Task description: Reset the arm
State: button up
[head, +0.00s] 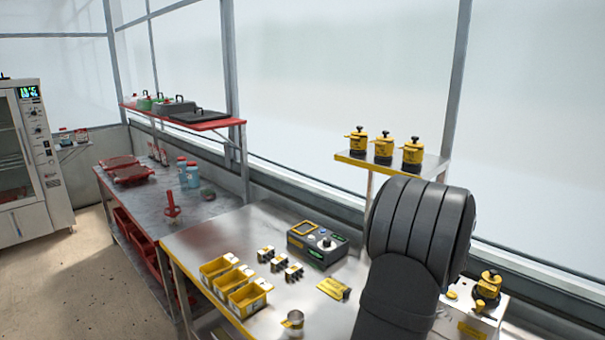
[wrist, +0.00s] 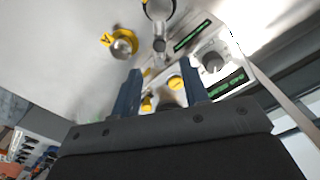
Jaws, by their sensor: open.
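My gripper (wrist: 160,72) shows in the wrist view with its two blue-grey fingers apart. No object is held between them. Beyond the fingertips is a pale machine (wrist: 222,72) with yellow knobs and green displays; whether the fingers touch it I cannot tell. In the head view my dark arm rises at the right, and the gripper itself is not visible there. The arm hides part of the bench and of the machine (head: 468,322) at the lower right, which carries a yellow and black fitting (head: 488,286).
The steel bench (head: 205,240) holds yellow bins (head: 247,298), a metal cup (head: 294,322), a control box (head: 318,245) and a yellow card (head: 334,289). A raised shelf (head: 352,161) carries 3 yellow and black units. A red-topped shelf (head: 228,122) stands behind.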

notch_tip(320, 180, down, 7)
jog(key=shift+f, duration=0.2)
dwell(0.4)
notch_tip(320, 180, up, 17)
notch_tip(320, 180, down, 17)
jog(key=shift+f, duration=0.1)
jog(key=shift+s+d+n, duration=0.1)
jog(key=shift+s+n, duration=0.25)
jog(key=shift+n, duration=0.5)
jog(key=shift+s+n, duration=0.35)
jog(key=shift+n, duration=0.5)
jog(key=shift+o, duration=0.2)
